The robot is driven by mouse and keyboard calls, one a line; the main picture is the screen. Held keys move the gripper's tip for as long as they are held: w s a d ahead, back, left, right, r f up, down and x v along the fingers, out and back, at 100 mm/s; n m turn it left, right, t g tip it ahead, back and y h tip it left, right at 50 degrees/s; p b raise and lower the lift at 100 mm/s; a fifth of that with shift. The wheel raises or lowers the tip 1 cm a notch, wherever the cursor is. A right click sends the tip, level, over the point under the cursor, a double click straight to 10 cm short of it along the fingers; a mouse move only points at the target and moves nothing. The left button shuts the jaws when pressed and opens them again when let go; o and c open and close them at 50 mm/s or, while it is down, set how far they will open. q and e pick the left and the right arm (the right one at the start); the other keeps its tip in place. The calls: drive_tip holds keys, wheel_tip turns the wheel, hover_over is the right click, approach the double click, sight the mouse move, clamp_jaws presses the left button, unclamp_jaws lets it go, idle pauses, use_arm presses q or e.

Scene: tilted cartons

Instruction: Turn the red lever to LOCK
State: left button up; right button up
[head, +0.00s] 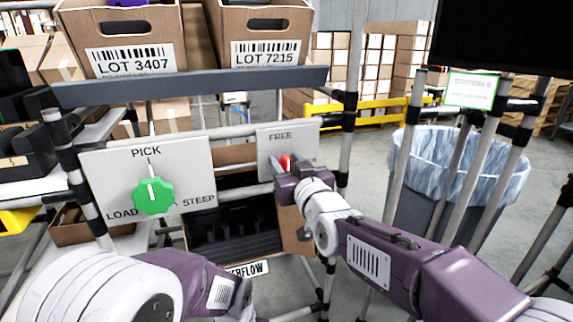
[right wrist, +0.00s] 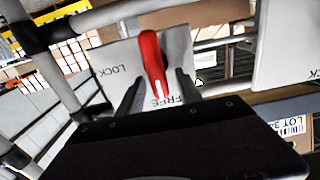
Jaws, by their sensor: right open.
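The red lever (head: 286,162) is on a white plate (head: 300,138) marked FREE, right of centre in the head view; my right gripper partly hides it. In the right wrist view the red lever (right wrist: 152,58) shows clearly, its white-marked end at the word FREE. LOCK is printed to the left on the plate (right wrist: 112,60) there. My right gripper (head: 284,176) is open, with one finger on each side of the lever in the right wrist view (right wrist: 159,80). I cannot tell whether either finger touches it. My left gripper is out of view; only part of that arm shows.
A second plate (head: 95,170) with a green knob (head: 153,196) and the words PICK, LOAD and STEEP stands to the left. Cartons LOT 3407 (head: 120,35) and LOT 7215 (head: 262,28) rest on a shelf above. A lined bin (head: 440,160) and rack poles stand right.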

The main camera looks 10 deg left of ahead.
clamp_jaws()
drive_tip(key=shift+d+m, duration=0.1)
drive_tip(key=shift+m, duration=0.3)
drive_tip(key=m, duration=0.1)
drive_tip(key=m+b, duration=0.1)
drive_tip(key=b, duration=0.1)
drive_tip(key=shift+w+d+f+m, duration=0.2)
drive_tip(key=shift+w+d+m, duration=0.1)
drive_tip(key=shift+m, duration=0.1)
drive_tip(key=shift+w+d+f+m, duration=0.15)
drive_tip(key=shift+d+f+m, duration=0.2)
drive_tip(key=shift+m, duration=2.05)
drive_tip(key=shift+w+d+f+m, duration=0.15)
drive_tip(key=shift+f+m, duration=0.25)
drive_tip(key=shift+m, duration=2)
drive_tip(key=shift+w+d+f+m, duration=0.2)
drive_tip(key=shift+f+m, duration=0.2)
drive_tip(key=shift+m, duration=2)
unclamp_jaws()
